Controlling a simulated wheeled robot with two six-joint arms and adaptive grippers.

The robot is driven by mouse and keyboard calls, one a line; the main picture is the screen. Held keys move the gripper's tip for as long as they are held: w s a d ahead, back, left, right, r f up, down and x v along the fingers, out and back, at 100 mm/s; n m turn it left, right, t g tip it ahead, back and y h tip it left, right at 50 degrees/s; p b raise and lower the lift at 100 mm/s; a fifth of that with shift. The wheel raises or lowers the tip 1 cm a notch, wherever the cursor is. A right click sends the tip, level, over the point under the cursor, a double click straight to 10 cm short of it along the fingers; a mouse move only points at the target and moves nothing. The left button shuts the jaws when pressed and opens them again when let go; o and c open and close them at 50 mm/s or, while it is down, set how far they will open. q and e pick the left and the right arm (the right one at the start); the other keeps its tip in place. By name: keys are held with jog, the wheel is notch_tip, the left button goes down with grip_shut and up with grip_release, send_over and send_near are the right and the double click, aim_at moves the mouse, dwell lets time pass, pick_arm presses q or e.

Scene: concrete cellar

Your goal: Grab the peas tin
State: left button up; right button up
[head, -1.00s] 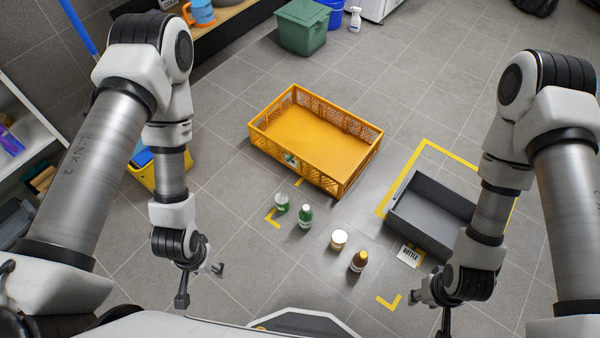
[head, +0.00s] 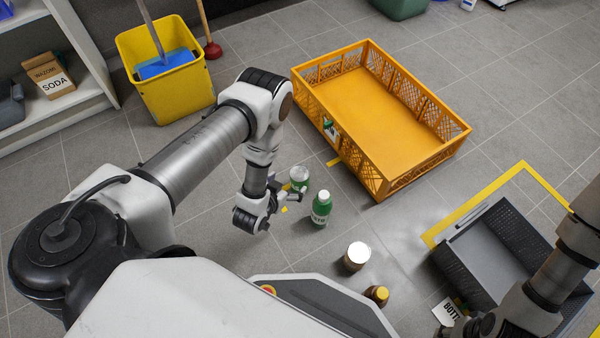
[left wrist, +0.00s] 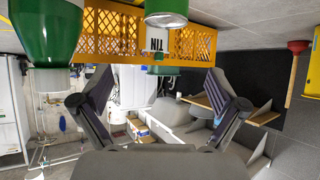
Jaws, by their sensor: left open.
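The green peas tin (head: 299,176) stands on the floor in front of the orange crate. In the left wrist view the tin (left wrist: 165,8) is at the top middle, cut by the frame edge, with "TIN" lettering near it. My left gripper (head: 291,195) is open and empty, with its fingers close to the tin on its near side. In the left wrist view the open fingers (left wrist: 160,97) point toward the tin, with nothing between them. My right arm's dark end part (head: 480,325) shows at the bottom edge; its jaws cannot be made out.
A green bottle (head: 321,209) stands close beside the tin. A pale-topped jar (head: 356,256) and a brown bottle (head: 377,294) stand nearer. The orange crate (head: 388,185) is behind, a grey bin (head: 466,277) right, a yellow bucket (head: 169,92) left.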

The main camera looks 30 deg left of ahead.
aim_at(295, 179)
pick_arm(q)
jog(key=shift+t, duration=0.8)
jog(key=f+b, duration=0.1)
jog(key=f, duration=0.2)
jog(key=w+f+b, duration=0.1)
jog(key=f+b, duration=0.1)
jog(key=f, duration=0.1)
jog(key=shift+w+a+f+b, duration=0.2)
jog(key=shift+f+b, duration=0.1)
jog(key=shift+w+f+b, duration=0.2)
jog(key=shift+b, duration=0.1)
jog(key=shift+t, duration=0.3)
jog(key=b+x, duration=0.2)
jog(key=x, duration=0.1)
jog(key=b+x, duration=0.3)
jog(key=x, duration=0.1)
jog(key=shift+w+a+r, duration=0.1)
jog(key=shift+w+a, duration=0.05)
jog(key=shift+a, duration=0.1)
jog(key=shift+w, duration=0.25)
jog(key=shift+r, duration=0.15)
pick_arm(e)
notch_tip(295, 179, down, 12)
jog(key=shift+w, duration=0.2)
pick_arm(q)
jog(key=c, duration=1.2)
pick_arm(e)
jog(key=shift+f, duration=0.15)
